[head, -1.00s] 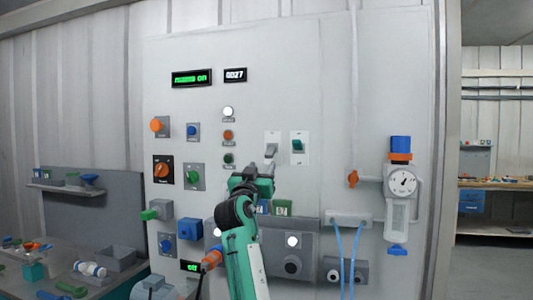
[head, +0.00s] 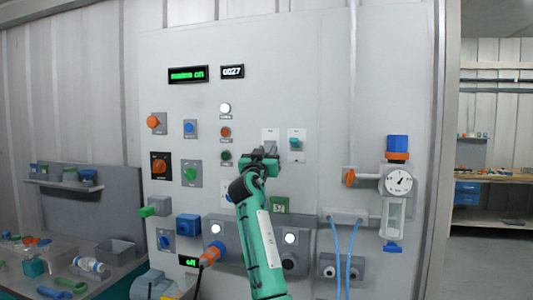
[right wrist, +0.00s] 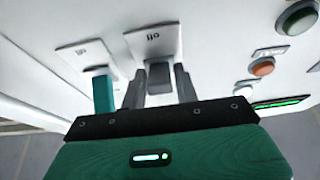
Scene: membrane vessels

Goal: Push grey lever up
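The grey lever (right wrist: 158,77) sits on a white plate (right wrist: 152,42) marked "off" in the right wrist view, where the panel shows upside down. In the head view its plate (head: 270,134) shows above my right gripper (head: 265,153), which mostly hides the lever. My right gripper (right wrist: 160,88) is open, with one dark finger on each side of the grey lever. A small gap shows beside each finger; I cannot tell whether either touches. My left gripper is not in view.
A teal lever (head: 295,142) on its own plate is close beside the grey one; it also shows in the right wrist view (right wrist: 103,95). Several round buttons (head: 225,132) are to the left. A gauge (head: 398,181) and blue hoses are at the right.

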